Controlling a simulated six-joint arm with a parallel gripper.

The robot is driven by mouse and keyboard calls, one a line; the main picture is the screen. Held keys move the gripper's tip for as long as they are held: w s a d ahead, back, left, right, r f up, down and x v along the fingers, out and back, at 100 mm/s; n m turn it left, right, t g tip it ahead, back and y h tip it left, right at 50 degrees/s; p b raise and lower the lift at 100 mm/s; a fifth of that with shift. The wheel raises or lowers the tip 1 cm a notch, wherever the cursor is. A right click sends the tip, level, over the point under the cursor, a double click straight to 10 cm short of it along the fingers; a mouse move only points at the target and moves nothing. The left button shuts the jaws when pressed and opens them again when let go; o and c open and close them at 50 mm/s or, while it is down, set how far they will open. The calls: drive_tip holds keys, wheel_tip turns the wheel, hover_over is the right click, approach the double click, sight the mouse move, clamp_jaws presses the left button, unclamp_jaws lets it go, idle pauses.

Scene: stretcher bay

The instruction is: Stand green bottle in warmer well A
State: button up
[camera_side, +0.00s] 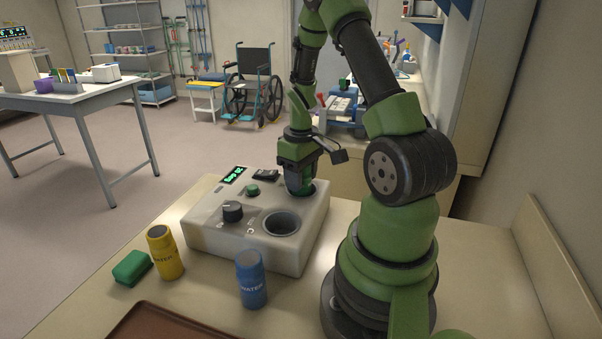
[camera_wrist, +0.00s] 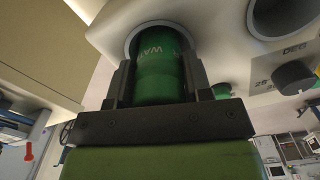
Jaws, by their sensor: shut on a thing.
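The warmer (camera_side: 225,241) is a pale box on the bench with two round wells on top. The green bottle (camera_side: 304,188) is upright in the far well, its lower part hidden inside. In the wrist view the bottle (camera_wrist: 160,62) shows white lettering and stands within the well's rim (camera_wrist: 133,36). My gripper (camera_side: 301,182) is shut on the bottle, one finger on each side, right at the well's mouth; its fingers also show in the wrist view (camera_wrist: 158,78). The near well (camera_side: 282,222) is empty. I cannot read a letter marking either well.
A yellow bottle (camera_side: 165,252) and a blue bottle (camera_side: 251,279) stand in front of the warmer. A green block (camera_side: 132,268) lies left of the yellow bottle. A brown tray (camera_side: 165,325) is at the front edge. The warmer's black knob (camera_side: 232,211) stands up from its top.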

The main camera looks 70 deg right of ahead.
drive_tip(key=shift+f, duration=0.1)
drive_tip(key=o, duration=0.7)
drive_tip(key=shift+r, duration=5.45)
drive_tip(key=w+a+r+t, duration=0.25)
drive_tip(key=a+r, duration=0.55)
drive_tip(key=a, duration=0.4)
drive_tip(key=s+a+r+t, duration=0.1)
drive_tip(key=s+a, duration=0.1)
drive_tip(key=a, duration=0.1)
drive_tip(key=s+a+r+t+y, duration=0.1)
drive_tip(key=s+a+t, duration=0.1)
drive_tip(key=s+a, duration=0.1)
drive_tip(key=s+a+r+t+y, duration=0.1)
drive_tip(key=s+a+r, duration=0.1)
drive_tip(key=a, duration=0.3)
drive_tip(key=shift+s+m+t, duration=0.2)
drive_tip(key=shift+m+t, duration=0.1)
drive_tip(key=shift+t, duration=0.05)
